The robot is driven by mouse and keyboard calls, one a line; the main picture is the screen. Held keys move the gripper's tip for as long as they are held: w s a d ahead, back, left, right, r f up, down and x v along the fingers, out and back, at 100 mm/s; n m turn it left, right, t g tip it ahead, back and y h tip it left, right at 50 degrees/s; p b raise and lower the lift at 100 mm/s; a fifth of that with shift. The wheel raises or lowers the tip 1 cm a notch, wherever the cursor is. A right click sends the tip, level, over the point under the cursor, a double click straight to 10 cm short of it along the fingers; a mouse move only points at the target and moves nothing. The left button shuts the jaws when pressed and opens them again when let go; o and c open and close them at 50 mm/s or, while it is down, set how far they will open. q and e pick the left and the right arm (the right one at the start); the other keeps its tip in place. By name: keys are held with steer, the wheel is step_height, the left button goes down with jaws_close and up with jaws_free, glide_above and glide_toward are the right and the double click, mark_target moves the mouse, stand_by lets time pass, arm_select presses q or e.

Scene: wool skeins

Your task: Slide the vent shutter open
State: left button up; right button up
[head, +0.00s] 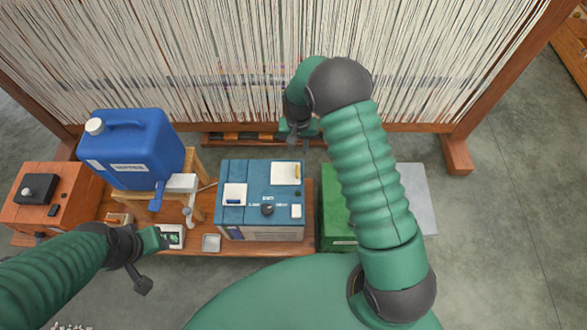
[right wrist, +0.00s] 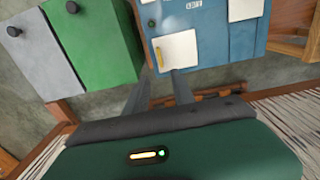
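A blue box (head: 233,171) stands on the low wooden bench. Its top carries a dark knob (head: 267,209), a pale plate at back right (head: 284,173), another at left (head: 235,194) and a small white piece. I cannot tell which part is the vent shutter. My right gripper (head: 292,138) is behind the box, near its back edge. In the right wrist view its two grey fingers (right wrist: 160,90) are apart, with nothing between them, close to the back-right plate (right wrist: 177,50). My left gripper (head: 150,262) is at the bench's front left; its fingers are unclear.
A blue jerrycan (head: 133,150) on a wooden stand and an orange box (head: 45,195) are left. A small metal dish (head: 211,243) lies before the blue box. A green box (head: 333,220) is right, partly behind my arm. The loom's threads (head: 230,60) rise behind.

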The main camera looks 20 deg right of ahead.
mark_target(297, 170)
step_height(297, 170, down, 15)
steer(key=b, duration=0.3)
steer(key=shift+r, duration=0.2)
jaws_close()
steer(key=shift+r, duration=0.1)
stand_by(0.9)
